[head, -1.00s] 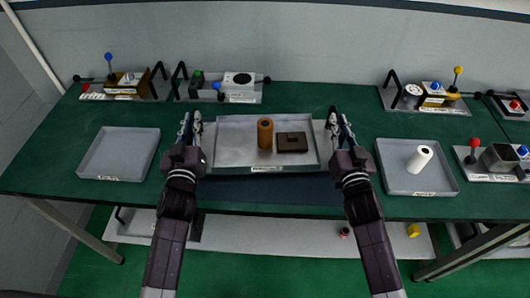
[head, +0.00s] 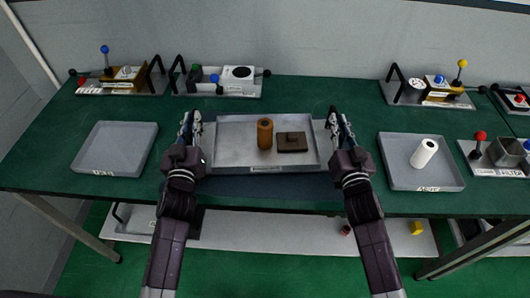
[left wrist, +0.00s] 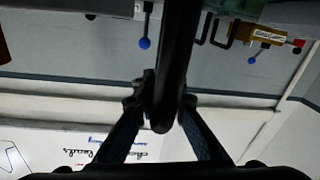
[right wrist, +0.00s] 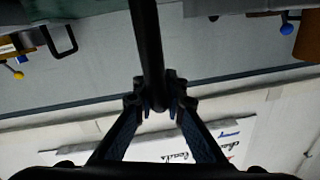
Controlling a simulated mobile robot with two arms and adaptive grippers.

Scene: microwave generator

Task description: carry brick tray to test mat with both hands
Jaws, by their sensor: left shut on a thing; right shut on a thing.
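The grey brick tray (head: 226,158) is in the middle of the head view, level, with a brown cylinder (head: 265,134) standing and a dark brown brick (head: 292,143) lying in it. My left gripper (head: 190,124) is shut at the tray's left side and my right gripper (head: 339,124) at its right side. In the left wrist view a dark bar (left wrist: 172,75) runs between the fingers; a similar bar (right wrist: 150,60) shows in the right wrist view. A dark blue mat (head: 270,188) shows in front of and partly under the tray. Any gap beneath the tray is hard to tell.
An empty grey tray (head: 115,148) lies to the left. Another tray (head: 402,172) with a white cylinder (head: 424,153) lies to the right. Stations with knobs and handles line the back of the green table (head: 320,90). A low shelf (head: 290,228) runs below the front edge.

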